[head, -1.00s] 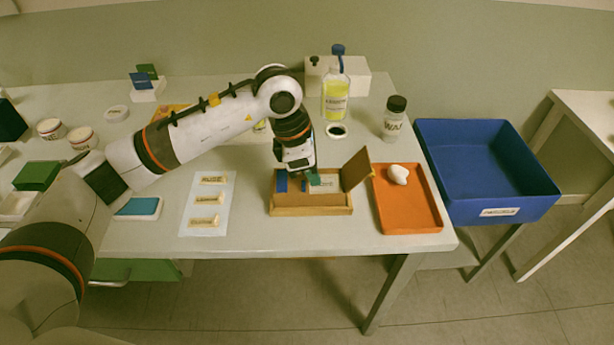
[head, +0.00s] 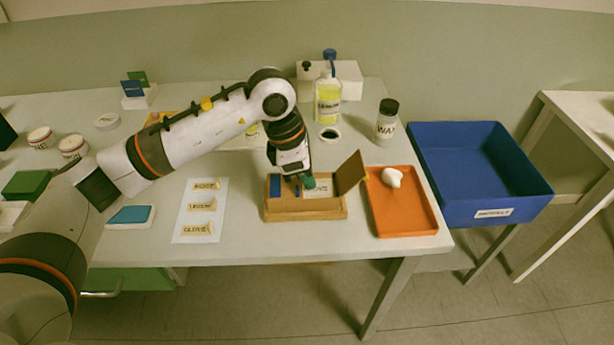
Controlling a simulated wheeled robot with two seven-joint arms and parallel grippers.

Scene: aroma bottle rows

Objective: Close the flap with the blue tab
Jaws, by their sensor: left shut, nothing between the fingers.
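A wooden box (head: 305,208) stands near the front edge of the table. A brown wooden flap (head: 350,172) stands up, tilted outward, at its right end. Blue parts show at the box's left, one a blue panel (head: 275,186); I cannot tell whether either is the tab. A small green piece (head: 309,182) shows beside the fingers, and a pale label lies inside the box. My left gripper (head: 298,177) points down over the box's middle, shut and empty, left of the raised flap. Its fingertips are small and partly hidden. My right gripper is not in view.
An orange tray (head: 402,222) with a white lump (head: 392,177) sits right of the box. A blue bin (head: 478,180) stands beyond it. A yellow bottle (head: 328,100) and a dark-capped jar (head: 387,120) stand behind. A label sheet (head: 201,211) lies to the left.

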